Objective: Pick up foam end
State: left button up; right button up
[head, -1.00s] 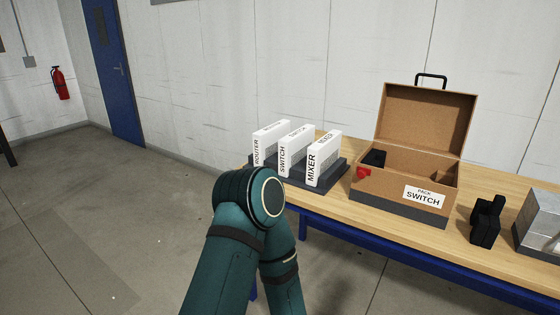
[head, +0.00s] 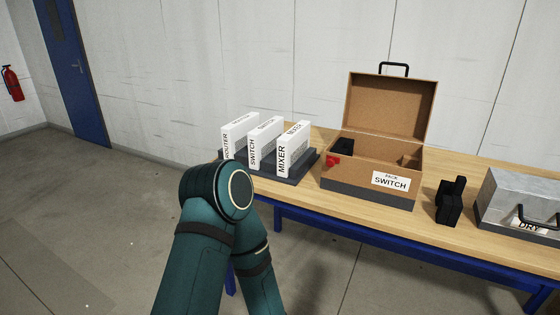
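A black, blocky piece with an upright part (head: 449,203) stands on the table, right of the open case. It looks like the foam end, but I cannot be sure. The open brown case (head: 367,188) has a "PACK SWITCH" label, a raised lid and a red part on its left front. Another black piece (head: 342,147) sits inside the case at its left end. Much of the case's inside is hidden by its front wall. A teal arm of mine bends in the lower left, apart from these things. Neither gripper is in view.
A dark rack (head: 305,168) holds white units labelled ROUTER, SWITCH and MIXER at the table's left. A grey metal box marked DRY (head: 515,199) stands at the right. The wooden table (head: 395,222) has a clear front strip.

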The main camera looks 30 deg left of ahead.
aim_at(449, 201)
jog(key=i+j, duration=0.35)
jog(key=i, duration=0.2)
jog(key=i+j+z, duration=0.1)
jog(key=i+j, duration=0.25)
jog(key=i, duration=0.2)
jog(key=i+j+z, duration=0.1)
jog(key=z, duration=1.4)
